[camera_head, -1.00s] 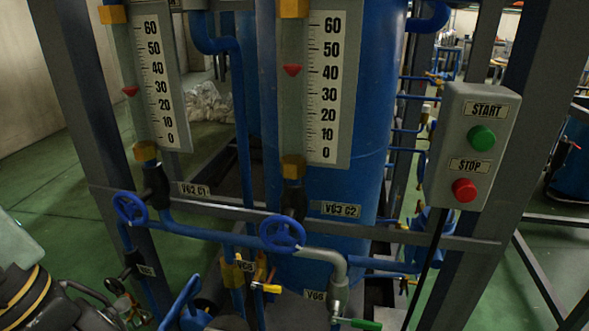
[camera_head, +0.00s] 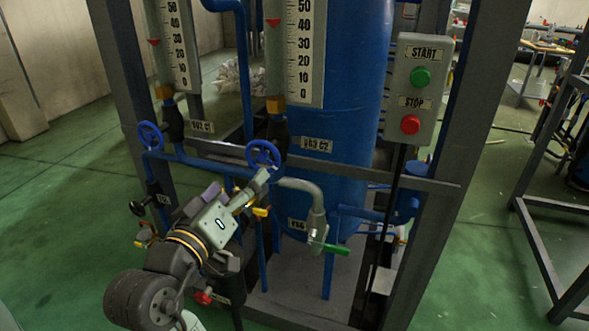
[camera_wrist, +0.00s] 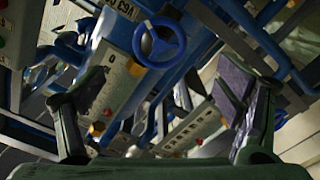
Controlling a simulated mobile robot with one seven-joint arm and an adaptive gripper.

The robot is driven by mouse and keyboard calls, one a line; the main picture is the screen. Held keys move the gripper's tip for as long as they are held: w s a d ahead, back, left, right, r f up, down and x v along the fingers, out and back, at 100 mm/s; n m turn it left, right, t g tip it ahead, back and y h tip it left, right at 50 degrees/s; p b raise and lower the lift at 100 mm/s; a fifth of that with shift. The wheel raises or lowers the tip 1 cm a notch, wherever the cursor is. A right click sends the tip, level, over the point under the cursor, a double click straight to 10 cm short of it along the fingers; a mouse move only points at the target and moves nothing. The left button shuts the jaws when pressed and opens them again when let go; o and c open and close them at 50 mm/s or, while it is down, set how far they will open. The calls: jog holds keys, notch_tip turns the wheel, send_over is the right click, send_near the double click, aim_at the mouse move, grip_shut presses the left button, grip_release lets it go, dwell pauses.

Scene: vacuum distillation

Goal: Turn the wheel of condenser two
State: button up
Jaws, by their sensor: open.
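The blue handwheel of condenser two (camera_head: 264,153) sits below the right-hand gauge, left of the plate marked C2 (camera_head: 316,144). My gripper (camera_head: 255,190) is just below and in front of this wheel in the head view. In the wrist view a blue spoked wheel (camera_wrist: 159,43), which appears to be the same one, lies ahead, above the gap between my fingers. My gripper (camera_wrist: 160,90) is open there, with both fingers spread and nothing between them. I cannot tell whether a fingertip touches the wheel in the head view.
A second blue wheel (camera_head: 150,136) is at the left, by the C1 plate (camera_head: 202,127). A grey elbow pipe (camera_head: 306,188) and a green-handled valve (camera_head: 330,248) are right of my gripper. The start/stop box (camera_head: 417,90) hangs on the frame post.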

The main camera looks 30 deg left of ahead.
aim_at(263, 161)
jog(key=x, duration=0.3)
jog(key=p+x, duration=0.1)
jog(key=x, duration=0.3)
jog(key=p+x, duration=0.1)
jog(key=x, duration=0.3)
jog(key=shift+d+f, duration=0.15)
jog(key=shift+f, duration=0.1)
jog(key=shift+s, duration=0.1)
jog(key=shift+c, duration=0.6)
jog(key=c, duration=1.1)
